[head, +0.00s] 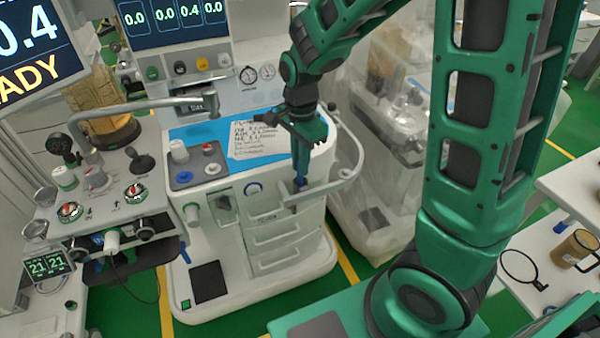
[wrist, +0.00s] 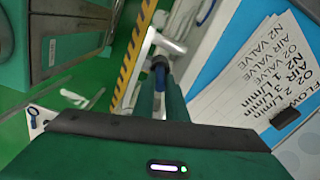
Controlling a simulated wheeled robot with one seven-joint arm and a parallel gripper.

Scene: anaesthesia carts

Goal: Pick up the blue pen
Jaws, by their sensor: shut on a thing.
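My gripper (head: 301,172) points down over the front right edge of the white anaesthesia cart, near its curved rail. Its green fingers are shut on the blue pen (head: 300,183), of which only a small blue piece shows at the fingertips. In the wrist view, my gripper (wrist: 160,84) has the pen's dark blue end (wrist: 159,61) between its fingertips. The rest of the pen is hidden by the fingers.
The cart's blue top (head: 202,133) carries a white paper (head: 262,138) with printed text, left of my gripper. The curved white rail (head: 347,172) is close by on the right. A plastic-covered machine (head: 385,130) stands further right. Green floor lies below.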

